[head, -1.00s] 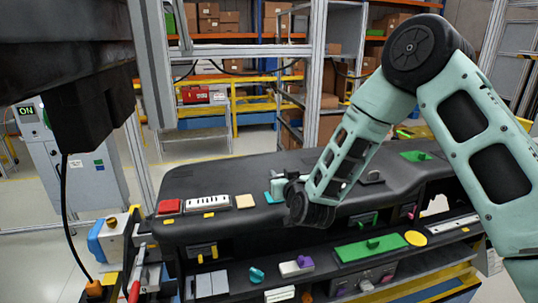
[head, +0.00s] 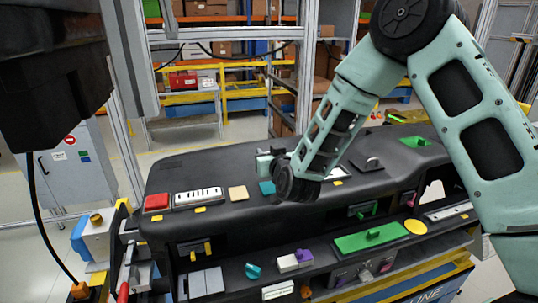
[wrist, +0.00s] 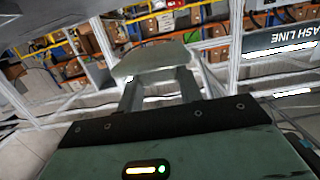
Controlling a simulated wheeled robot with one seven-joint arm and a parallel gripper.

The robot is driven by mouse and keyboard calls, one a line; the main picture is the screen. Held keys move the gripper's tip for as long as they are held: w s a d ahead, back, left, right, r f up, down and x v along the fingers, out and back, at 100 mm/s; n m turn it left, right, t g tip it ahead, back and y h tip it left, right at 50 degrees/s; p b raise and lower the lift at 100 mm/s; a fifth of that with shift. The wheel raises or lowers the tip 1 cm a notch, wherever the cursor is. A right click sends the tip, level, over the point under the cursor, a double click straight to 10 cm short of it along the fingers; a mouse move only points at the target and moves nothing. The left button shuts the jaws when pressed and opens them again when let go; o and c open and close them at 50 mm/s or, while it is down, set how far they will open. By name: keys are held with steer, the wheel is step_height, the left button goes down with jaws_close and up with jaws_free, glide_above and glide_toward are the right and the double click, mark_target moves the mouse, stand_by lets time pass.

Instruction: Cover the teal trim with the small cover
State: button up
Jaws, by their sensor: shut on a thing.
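The teal trim (head: 267,187) is a small flat piece on top of the dashboard, right of a beige square, partly hidden behind my wrist. My gripper (head: 266,160) is above and just behind it in the head view, with its fingers pointing away to the left. In the wrist view my gripper (wrist: 158,80) is shut on a pale grey-green, flat, rounded piece, which looks like the small cover (wrist: 153,60). The cover is held clear of the dashboard, in the air. In the head view it is too small to make out clearly.
A red block (head: 157,202), a white slotted panel (head: 198,198) and a beige square (head: 238,193) lie left of the trim. A dark grey handled piece (head: 367,164) is to the right. A lower shelf holds a green plate (head: 370,238) and small parts.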

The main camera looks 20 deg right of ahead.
steer(key=b, duration=0.6)
glide_above(269, 188)
steer(key=shift+w+d+f, duration=0.1)
steer(key=shift+w+f, duration=0.05)
steer(key=shift+f, duration=3.35)
steer(key=shift+f+b, duration=0.75)
steer(key=shift+b, duration=0.3)
steer(key=o, duration=1)
steer(key=shift+o, duration=0.2)
steer(key=s+r+b, duration=0.1)
steer(key=s+b, duration=0.7)
steer(key=s, duration=0.4)
steer(key=shift+s+r, duration=0.15)
steer(key=shift+r, duration=0.05)
steer(key=s+b, duration=0.2)
steer(key=b, duration=0.2)
steer(key=s+r+b, duration=0.1)
steer(key=s+b, duration=0.2)
steer(key=b, duration=0.1)
steer(key=shift+r+b, duration=0.1)
steer(key=shift+b, duration=0.3)
